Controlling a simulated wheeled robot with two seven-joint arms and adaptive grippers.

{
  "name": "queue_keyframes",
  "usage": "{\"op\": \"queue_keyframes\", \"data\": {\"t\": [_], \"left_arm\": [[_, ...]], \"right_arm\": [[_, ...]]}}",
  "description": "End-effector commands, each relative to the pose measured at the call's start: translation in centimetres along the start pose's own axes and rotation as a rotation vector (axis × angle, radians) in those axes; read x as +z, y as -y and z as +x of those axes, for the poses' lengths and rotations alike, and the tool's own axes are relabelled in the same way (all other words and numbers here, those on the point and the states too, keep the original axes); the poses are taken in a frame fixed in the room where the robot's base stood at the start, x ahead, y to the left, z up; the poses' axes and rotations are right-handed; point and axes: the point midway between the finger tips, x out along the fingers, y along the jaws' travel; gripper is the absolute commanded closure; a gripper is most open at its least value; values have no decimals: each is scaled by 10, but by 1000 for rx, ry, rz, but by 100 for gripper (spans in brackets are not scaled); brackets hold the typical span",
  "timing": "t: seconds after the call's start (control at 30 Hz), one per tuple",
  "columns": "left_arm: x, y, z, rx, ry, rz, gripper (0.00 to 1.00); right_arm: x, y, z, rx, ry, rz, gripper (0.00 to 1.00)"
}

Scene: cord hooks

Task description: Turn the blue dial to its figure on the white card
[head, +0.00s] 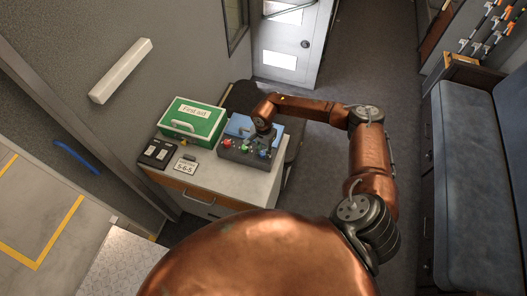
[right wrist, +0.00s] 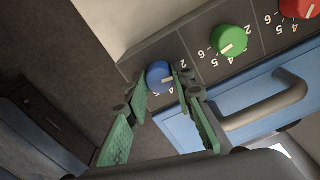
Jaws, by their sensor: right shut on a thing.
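The blue dial (right wrist: 158,76) is at the left end of the dial row on a dark panel (right wrist: 215,40) in the right wrist view. My right gripper (right wrist: 160,88) has its green-padded fingers on either side of it and is shut on it. The dial's pale mark points right; figures around it are partly covered. In the head view my right gripper (head: 264,135) reaches down at the panel's right end, beside the blue dial (head: 263,154). The white card (head: 186,166) lies left of the panel; its small print looks like 5-6-5. My left gripper is out of view.
A green dial (right wrist: 230,40) and a red dial (right wrist: 299,7) sit along the same panel. A blue case (right wrist: 260,105) with a grey handle is close to my right gripper. A green first aid box (head: 192,121) and a dark switch plate (head: 157,153) share the cabinet top.

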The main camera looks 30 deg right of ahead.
Motion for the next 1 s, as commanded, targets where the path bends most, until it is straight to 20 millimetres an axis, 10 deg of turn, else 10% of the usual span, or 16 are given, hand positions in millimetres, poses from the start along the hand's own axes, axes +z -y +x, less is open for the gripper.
{"op": "queue_keyframes", "data": {"t": [1.0], "left_arm": [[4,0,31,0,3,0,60]], "right_arm": [[-1,-1,1,0,-1,565,100]]}}
